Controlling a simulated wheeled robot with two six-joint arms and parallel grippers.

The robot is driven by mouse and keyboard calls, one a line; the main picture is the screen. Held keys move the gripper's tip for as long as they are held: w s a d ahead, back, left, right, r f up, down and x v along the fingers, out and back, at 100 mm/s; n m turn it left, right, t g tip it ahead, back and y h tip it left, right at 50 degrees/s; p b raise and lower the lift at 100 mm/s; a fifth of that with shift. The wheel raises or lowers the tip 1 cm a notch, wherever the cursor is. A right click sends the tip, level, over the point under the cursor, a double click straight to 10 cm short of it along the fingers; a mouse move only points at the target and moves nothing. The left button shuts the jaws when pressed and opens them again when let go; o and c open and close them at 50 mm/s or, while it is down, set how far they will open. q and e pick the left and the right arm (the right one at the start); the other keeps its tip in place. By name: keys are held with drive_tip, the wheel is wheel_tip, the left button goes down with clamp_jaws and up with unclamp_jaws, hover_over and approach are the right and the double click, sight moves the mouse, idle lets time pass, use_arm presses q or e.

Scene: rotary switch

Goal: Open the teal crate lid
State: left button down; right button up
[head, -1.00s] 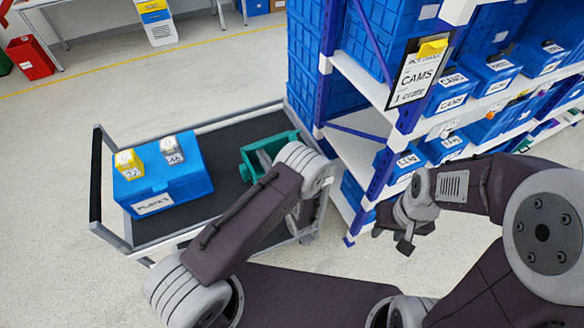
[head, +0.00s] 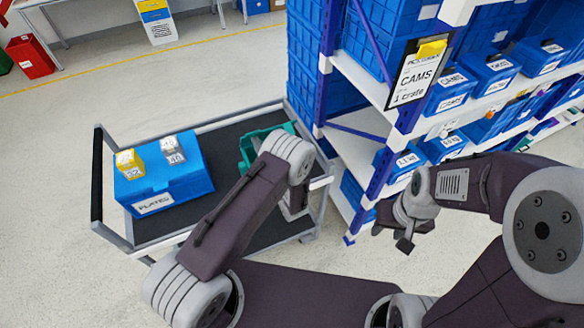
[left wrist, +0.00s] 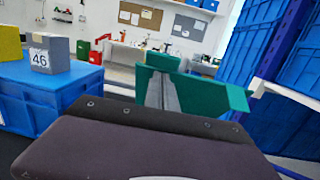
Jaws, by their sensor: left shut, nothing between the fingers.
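The teal crate (head: 250,146) stands on the right part of the cart's dark top, largely hidden behind my left wrist in the head view. In the left wrist view the teal crate (left wrist: 228,94) shows ahead, with a teal panel standing upright at its left. I cannot tell clearly whether that panel is the lid. My left gripper (left wrist: 165,94) is shut and empty in front of this panel; whether it touches is unclear. Its fingers are hidden in the head view. My right gripper (head: 405,243) hangs by the shelf, away from the crate; its jaw state is unclear.
A blue crate (head: 175,190) labelled PLATES, with a yellow and a grey box on top, stands on the cart's left. A tall shelf (head: 365,170) with blue bins stands close on the right. The cart's black handle (head: 97,185) is at its left end.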

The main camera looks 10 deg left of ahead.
use_arm(q)
drive_tip(key=shift+b+x, duration=0.8)
drive_tip(key=shift+x, duration=2.1)
drive_tip(key=shift+f+b+x, duration=0.2)
drive_tip(key=shift+b+x, duration=0.3)
drive_tip(key=shift+x, duration=0.45)
drive_tip(key=shift+f+b+x, duration=0.15)
drive_tip(key=shift+b+x, duration=0.35)
drive_tip(key=shift+x, duration=0.5)
drive_tip(key=shift+s+d+r+p, duration=0.2)
drive_tip(key=shift+s+d+p, duration=0.1)
drive_tip(key=shift+s+p, duration=0.1)
drive_tip(key=s+d+p, duration=0.1)
drive_tip(key=s, duration=0.1)
drive_tip(key=s+d+r+p, duration=0.1)
drive_tip(key=s+d, duration=0.3)
drive_tip(key=shift+s+r+p, duration=0.2)
drive_tip(key=shift+r+p, duration=0.1)
drive_tip(key=shift+p, duration=0.1)
drive_tip(key=shift+s+d+r, duration=0.1)
drive_tip(key=shift+s+d, duration=0.25)
drive_tip(key=shift+s, duration=0.1)
